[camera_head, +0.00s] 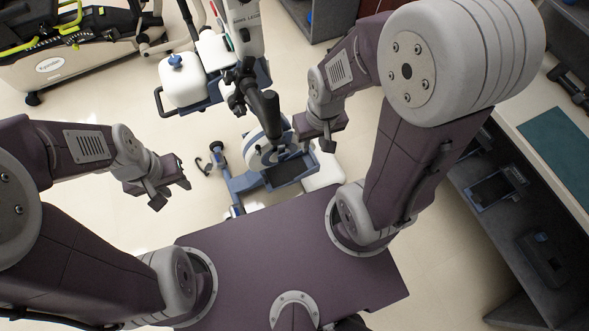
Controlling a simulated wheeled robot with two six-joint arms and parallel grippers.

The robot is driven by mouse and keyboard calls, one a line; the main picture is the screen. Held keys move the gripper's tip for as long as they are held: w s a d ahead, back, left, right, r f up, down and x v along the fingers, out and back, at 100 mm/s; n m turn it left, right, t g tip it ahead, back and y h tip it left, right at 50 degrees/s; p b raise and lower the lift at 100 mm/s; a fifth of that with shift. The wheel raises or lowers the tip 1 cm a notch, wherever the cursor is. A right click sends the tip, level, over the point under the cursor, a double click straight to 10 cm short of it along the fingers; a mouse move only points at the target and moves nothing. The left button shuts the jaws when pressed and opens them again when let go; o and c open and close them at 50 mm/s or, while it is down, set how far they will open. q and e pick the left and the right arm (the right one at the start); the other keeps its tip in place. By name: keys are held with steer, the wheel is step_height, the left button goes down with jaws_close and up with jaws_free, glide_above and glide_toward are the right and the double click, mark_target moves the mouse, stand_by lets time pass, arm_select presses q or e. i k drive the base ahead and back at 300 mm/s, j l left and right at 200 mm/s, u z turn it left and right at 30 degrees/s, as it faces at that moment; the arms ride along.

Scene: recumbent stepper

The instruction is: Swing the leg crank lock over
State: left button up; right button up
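The recumbent stepper (241,42) stands ahead of me, with a dark handle running down its front. Its round grey-blue leg crank (262,153) is low at the centre, above a blue frame with a dark foot plate (287,170). I cannot pick out the crank lock for certain at this size. My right gripper (315,139) is just to the right of the crank, with its fingers apart and nothing seen between them. Whether it touches the crank cannot be told. My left gripper (173,188) is open and empty over the floor, left of the stepper.
A white seat-like block (183,84) with a blue knob is on the stepper's left. Another exercise machine (62,65) stands at the upper left. A counter (545,120) with dark shelves (505,200) runs along the right. Floor at the left is clear.

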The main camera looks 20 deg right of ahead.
mark_target(256, 147)
steer(key=j+z, duration=0.35)
steer(key=k+j+z, duration=0.15)
steer(key=j+z, duration=0.25)
steer(key=i+j+z, duration=0.1)
steer(key=j+z, duration=0.35)
steer(key=j, duration=0.2)
steer(key=j+z, duration=0.4)
steer(key=j, duration=0.25)
steer(key=k+j+z, duration=0.1)
steer(key=j+z, duration=0.35)
steer(key=j, duration=0.2)
steer(key=j+z, duration=0.25)
steer(key=j, duration=0.2)
steer(key=i+j+z, duration=0.2)
steer(key=j, duration=0.25)
steer(key=k+j+z, duration=0.1)
steer(key=j+z, duration=0.15)
steer(key=j, duration=0.2)
steer(key=j+z, duration=0.2)
steer(key=j, duration=0.25)
steer(key=k+j+z, duration=0.1)
steer(key=j+z, duration=0.15)
steer(key=j, duration=0.2)
steer(key=k+j+z, duration=0.2)
steer(key=j, duration=0.2)
steer(key=j+z, duration=0.25)
steer(key=j, duration=0.2)
steer(key=k+j+z, duration=0.2)
steer(key=k+j, duration=0.05)
steer(key=j, duration=0.1)
